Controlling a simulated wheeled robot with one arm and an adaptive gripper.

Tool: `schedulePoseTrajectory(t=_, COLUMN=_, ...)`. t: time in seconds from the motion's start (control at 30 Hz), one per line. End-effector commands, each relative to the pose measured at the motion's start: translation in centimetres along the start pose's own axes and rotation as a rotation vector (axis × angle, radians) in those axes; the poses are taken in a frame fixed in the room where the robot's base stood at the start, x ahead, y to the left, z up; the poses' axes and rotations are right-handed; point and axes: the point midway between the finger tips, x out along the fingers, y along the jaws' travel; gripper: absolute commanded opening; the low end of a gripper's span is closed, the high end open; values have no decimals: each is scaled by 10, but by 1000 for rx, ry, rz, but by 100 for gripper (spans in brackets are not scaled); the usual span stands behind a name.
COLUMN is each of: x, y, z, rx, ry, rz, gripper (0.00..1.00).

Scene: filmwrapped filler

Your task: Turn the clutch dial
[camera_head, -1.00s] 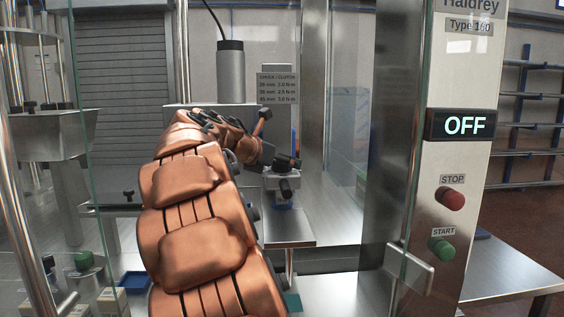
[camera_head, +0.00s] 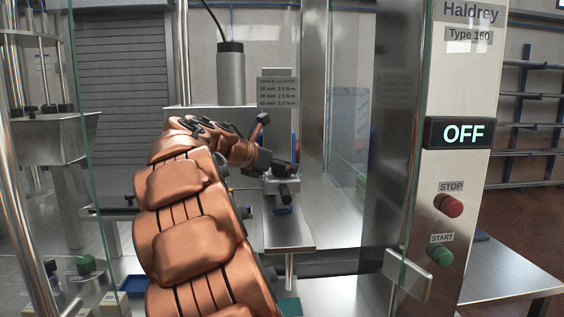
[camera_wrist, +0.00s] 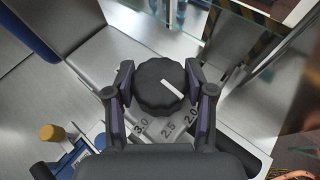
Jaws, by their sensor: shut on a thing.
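The clutch dial (camera_wrist: 159,84) is a dark, ribbed knob with a white pointer line, seen in the wrist view. The pointer slants toward the lower right, on the side of the 2.0 mark. A scale plate (camera_wrist: 167,127) below it reads 3.0, 2.5 and 2.0 from left to right. My gripper (camera_wrist: 159,82) has one finger on each side of the dial, closed on it. In the head view my gripper (camera_head: 284,168) is small at the machine, and the dial cannot be made out there. A chuck and clutch chart (camera_head: 277,92) stands behind.
The control panel on the right shows OFF (camera_head: 463,133), with a red stop button (camera_head: 449,205) and a green start button (camera_head: 440,257). A glass door edge (camera_head: 408,190) stands right of my arm. Steel posts and a hopper (camera_head: 55,137) are on the left.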

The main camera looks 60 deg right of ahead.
Motion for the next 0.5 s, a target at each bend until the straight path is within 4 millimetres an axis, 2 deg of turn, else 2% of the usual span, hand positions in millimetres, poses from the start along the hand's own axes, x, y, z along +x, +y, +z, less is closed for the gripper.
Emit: schedulePoseTrajectory(t=0.5, x=-1, y=1, z=5, rx=122, ry=3, rz=-313, gripper=19)
